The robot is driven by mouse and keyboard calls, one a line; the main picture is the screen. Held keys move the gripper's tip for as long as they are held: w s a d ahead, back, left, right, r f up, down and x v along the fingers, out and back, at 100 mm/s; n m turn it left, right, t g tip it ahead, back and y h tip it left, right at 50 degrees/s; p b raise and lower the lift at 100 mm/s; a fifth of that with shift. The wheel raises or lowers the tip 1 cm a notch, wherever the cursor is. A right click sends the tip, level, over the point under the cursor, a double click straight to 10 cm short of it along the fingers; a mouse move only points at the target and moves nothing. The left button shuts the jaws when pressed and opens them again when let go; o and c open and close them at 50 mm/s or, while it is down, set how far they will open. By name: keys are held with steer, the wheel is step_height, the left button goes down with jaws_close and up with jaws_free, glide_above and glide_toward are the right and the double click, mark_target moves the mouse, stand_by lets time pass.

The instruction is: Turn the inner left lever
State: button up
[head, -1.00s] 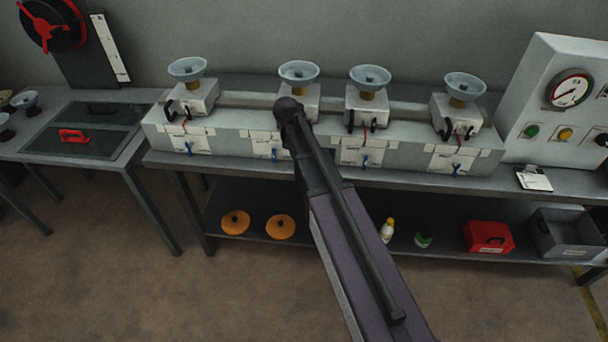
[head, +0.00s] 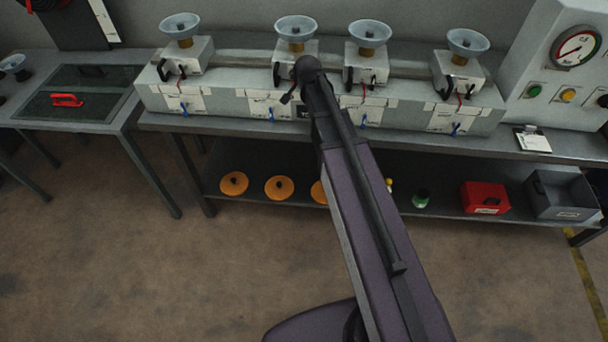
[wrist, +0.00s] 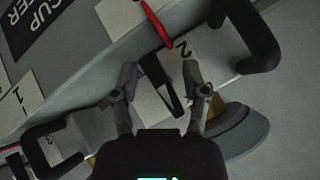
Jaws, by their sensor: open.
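Four metal cup units stand in a row on the long bench in the head view; the inner left unit (head: 297,47) is second from the left. My arm covers much of its front, so its lever is not clear there. In the wrist view my gripper (wrist: 160,67) is open, with one finger on each side of a narrow black lever (wrist: 172,98) in front of a plate marked 2. The lever sits between the fingers; I cannot tell whether they touch it. A red pin (wrist: 155,22) lies just beyond the fingertips.
Black handles flank the gripper in the wrist view, at right (wrist: 262,50) and lower left (wrist: 45,150). The inner right unit (head: 367,65) stands close beside my arm. A gauge panel (head: 555,70) is at the right. Orange discs (head: 234,183) and a red box (head: 484,197) are on the lower shelf.

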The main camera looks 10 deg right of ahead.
steer(key=shift+f+m+t+y+b, duration=0.1)
steer(key=shift+m+t+y+b, duration=0.55)
steer(key=shift+y+b, duration=0.4)
steer(key=shift+m+t+y+b, duration=0.45)
steer(key=shift+m+y+b, duration=0.3)
steer(key=shift+y+b, duration=0.3)
steer(key=shift+m+t+y+b, duration=1.4)
steer(key=shift+m+y+b, duration=0.3)
steer(key=shift+b, duration=1.4)
steer(key=p+v, duration=0.2)
steer(key=v, duration=1.2)
steer(key=s+a+f+n+g+b, duration=0.2)
steer(key=f+b, duration=0.3)
steer(key=f, duration=0.4)
steer(key=s+a+f+n+g+b, duration=0.2)
steer(key=f+b, duration=0.4)
steer(key=f, duration=0.3)
steer(key=s+a+f+n+g+b, duration=0.3)
steer(key=a+f+n+g+b, duration=0.1)
steer(key=f, duration=0.6)
steer(key=shift+a+n+h+b, duration=0.35)
steer(key=shift+n+b, duration=0.35)
steer(key=shift+b, duration=0.35)
steer(key=shift+r, duration=0.1)
